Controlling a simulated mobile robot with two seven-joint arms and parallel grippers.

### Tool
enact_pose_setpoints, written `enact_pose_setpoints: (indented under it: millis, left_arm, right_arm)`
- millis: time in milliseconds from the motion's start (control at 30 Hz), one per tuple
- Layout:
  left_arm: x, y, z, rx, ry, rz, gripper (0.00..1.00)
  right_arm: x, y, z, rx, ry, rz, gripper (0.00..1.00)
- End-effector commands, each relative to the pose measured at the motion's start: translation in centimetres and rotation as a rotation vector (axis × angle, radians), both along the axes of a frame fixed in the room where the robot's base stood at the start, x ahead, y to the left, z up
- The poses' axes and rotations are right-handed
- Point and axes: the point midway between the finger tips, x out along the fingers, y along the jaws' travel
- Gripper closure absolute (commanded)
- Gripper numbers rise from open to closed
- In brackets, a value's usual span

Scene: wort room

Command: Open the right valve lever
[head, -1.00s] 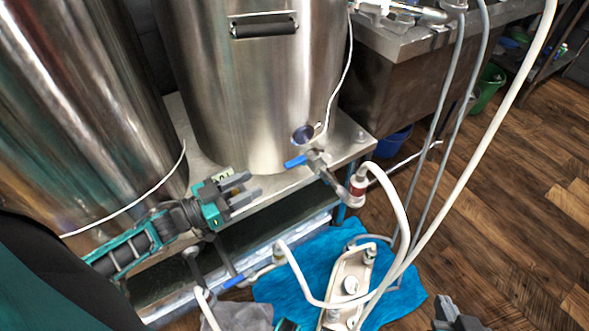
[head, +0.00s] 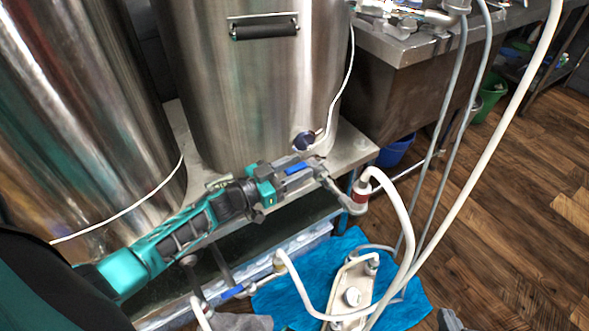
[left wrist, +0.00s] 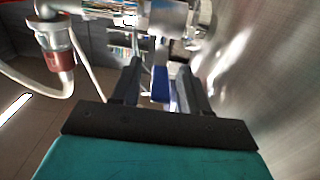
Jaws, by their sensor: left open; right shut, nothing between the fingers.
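The right valve's blue lever (head: 297,168) is on the pipe fitting low at the front of the right steel tank. My left gripper (head: 299,163) is open at this lever. In the left wrist view the blue lever (left wrist: 160,85) lies between the two open fingers (left wrist: 159,72), with gaps showing on both sides. Another blue lever (head: 232,292) is on a lower valve at the bottom left. My right gripper (head: 450,320) is partly in view at the bottom edge, shut and empty, away from the valves.
The right tank (head: 255,90) stands close behind the lever. A white hose (head: 398,200) runs from the valve's red-banded fitting (head: 361,190). A beige pump-like device (head: 350,290) lies on a blue cloth (head: 400,305).

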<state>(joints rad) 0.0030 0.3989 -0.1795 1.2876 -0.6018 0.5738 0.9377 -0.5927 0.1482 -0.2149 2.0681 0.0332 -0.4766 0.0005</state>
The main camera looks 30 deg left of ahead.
Motion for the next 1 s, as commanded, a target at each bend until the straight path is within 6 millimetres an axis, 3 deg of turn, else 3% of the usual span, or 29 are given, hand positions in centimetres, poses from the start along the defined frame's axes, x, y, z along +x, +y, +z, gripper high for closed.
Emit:
enact_pose_setpoints:
  millis: [167,633,1000]
  left_arm:
    - [-0.02,0.00,-0.01,0.001,0.001,0.000,0.55]
    - [-0.06,0.02,-0.02,0.001,0.001,0.000,1.00]
    - [-0.08,0.00,-0.04,0.001,0.001,-0.001,1.00]
  right_arm:
    - [-0.01,-0.02,-0.01,0.000,0.000,0.000,1.00]
    - [-0.04,-0.05,-0.04,-0.001,0.001,0.001,1.00]
    - [-0.06,-0.14,-0.07,-0.006,0.001,0.004,1.00]
